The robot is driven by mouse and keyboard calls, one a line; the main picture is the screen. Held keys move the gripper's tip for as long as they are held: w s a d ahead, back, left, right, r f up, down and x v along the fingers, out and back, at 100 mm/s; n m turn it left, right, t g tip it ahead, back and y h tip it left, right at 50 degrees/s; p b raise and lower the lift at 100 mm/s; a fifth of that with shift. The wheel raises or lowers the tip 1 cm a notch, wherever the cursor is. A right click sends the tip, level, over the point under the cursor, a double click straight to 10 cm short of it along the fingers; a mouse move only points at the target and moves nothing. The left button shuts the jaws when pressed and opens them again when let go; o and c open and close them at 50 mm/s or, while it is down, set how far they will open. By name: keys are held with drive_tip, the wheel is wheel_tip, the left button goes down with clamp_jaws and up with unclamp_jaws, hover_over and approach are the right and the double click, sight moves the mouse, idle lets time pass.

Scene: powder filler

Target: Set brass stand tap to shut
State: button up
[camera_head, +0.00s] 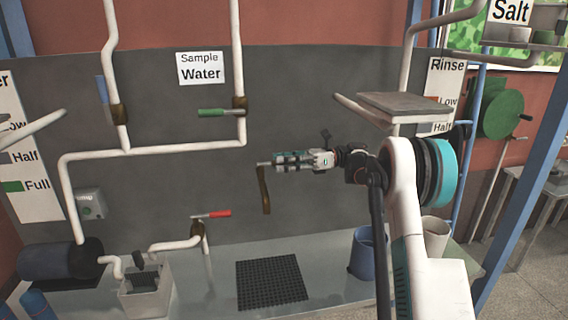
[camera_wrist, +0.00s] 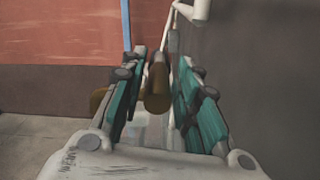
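A brown, brass-coloured tap part (camera_head: 265,190) hangs upright in the middle of the head view, with a short pale piece at its top. My gripper (camera_head: 280,161) reaches it from the right, fingertips beside its top. In the wrist view, a brown rounded piece (camera_wrist: 157,88) lies between the two teal-padded fingers of my gripper (camera_wrist: 163,60). The fingers stand apart, with a narrow gap visible at the right; I see no clear grip. A second brown piece (camera_wrist: 99,101) shows partly behind the left finger. How the tap part is mounted is hard to see.
A red-handled valve (camera_head: 198,226) stands lower left, and a green-handled valve (camera_head: 238,108) is on the pipe above. A grey shelf (camera_head: 404,104) juts out above my arm.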

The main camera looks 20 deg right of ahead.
drive_tip(key=shift+o, duration=0.4)
drive_tip(key=s+d, duration=0.1)
drive_tip(key=d, duration=0.6)
drive_tip(key=shift+d, duration=0.2)
